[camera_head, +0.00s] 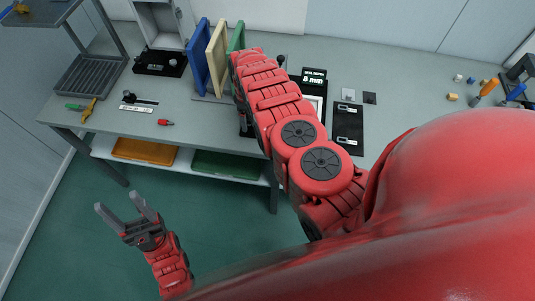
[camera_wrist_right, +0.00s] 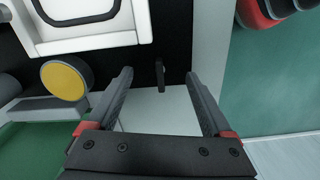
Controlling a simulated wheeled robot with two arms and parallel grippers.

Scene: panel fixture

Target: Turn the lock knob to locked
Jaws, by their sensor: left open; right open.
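In the right wrist view, a small dark knob (camera_wrist_right: 160,74), which looks like the lock knob, stands on a black panel (camera_wrist_right: 178,30). It appears between the tips of my right gripper (camera_wrist_right: 158,80), which is open with a gap on both sides of the knob. I cannot tell how deep the tips reach around it or which setting the knob shows. In the head view my red right arm covers this spot, and the right gripper is hidden. My left gripper (camera_head: 118,202) is open and empty, low at the left, over the green floor.
A yellow round button (camera_wrist_right: 63,80) and a white frame (camera_wrist_right: 80,25) lie left of the knob in the wrist view. On the grey table (camera_head: 210,118) stand blue (camera_head: 198,58), cream (camera_head: 217,55) and green upright panels. A red-tipped tool (camera_head: 165,122) lies near the front edge.

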